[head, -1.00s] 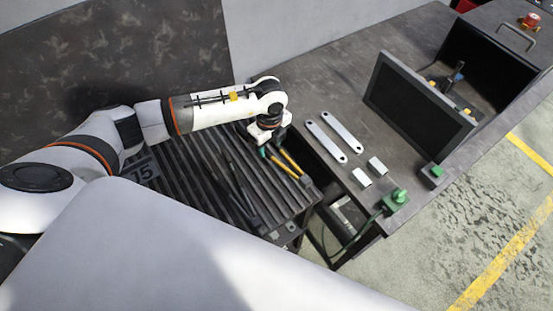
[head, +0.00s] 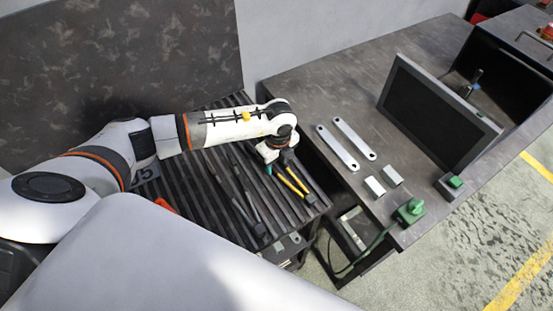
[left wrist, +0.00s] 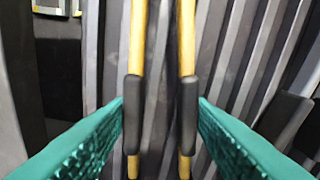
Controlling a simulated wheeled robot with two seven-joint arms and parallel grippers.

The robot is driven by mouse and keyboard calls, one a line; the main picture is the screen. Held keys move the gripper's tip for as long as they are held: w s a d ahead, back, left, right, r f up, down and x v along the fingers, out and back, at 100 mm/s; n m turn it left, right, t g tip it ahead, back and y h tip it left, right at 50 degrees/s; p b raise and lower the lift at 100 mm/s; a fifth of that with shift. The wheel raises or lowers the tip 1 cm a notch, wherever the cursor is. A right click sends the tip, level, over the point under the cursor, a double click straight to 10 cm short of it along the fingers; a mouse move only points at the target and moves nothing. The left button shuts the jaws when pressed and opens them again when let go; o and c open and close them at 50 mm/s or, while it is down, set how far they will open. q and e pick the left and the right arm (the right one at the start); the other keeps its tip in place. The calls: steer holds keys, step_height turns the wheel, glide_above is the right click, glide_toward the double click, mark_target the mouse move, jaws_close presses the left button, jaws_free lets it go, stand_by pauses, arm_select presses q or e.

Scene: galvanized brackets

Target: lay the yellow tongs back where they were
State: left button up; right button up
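The yellow tongs (head: 292,180) are at the right part of the dark slatted rack, with two yellow arms and black grips. My left gripper (head: 272,163) is over their upper end, seen from above. In the left wrist view its teal fingertips (left wrist: 160,101) lie against the outer sides of the two black grips (left wrist: 134,112), shut on the tongs. The slats run behind them; I cannot tell whether the tongs touch the rack. My right gripper is not in view.
The slatted rack (head: 199,177) also bears dark long-handled tools (head: 241,195) left of the tongs, and an orange-red item (head: 166,205). The workbench (head: 300,95) on the right holds two flat brackets (head: 338,147), two small blocks, a green-knobbed box (head: 410,211) and a dark screen (head: 437,112).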

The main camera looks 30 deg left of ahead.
arm_select(q)
steer(key=shift+f, duration=0.25)
steer(key=o, duration=0.6)
steer(key=shift+o, duration=0.2)
steer(key=shift+r, duration=0.15)
step_height(320, 180, up, 12)
steer(key=b, duration=0.2)
steer(key=shift+d, duration=0.3)
steer(key=shift+s+f, duration=0.15)
steer(key=shift+f, duration=0.05)
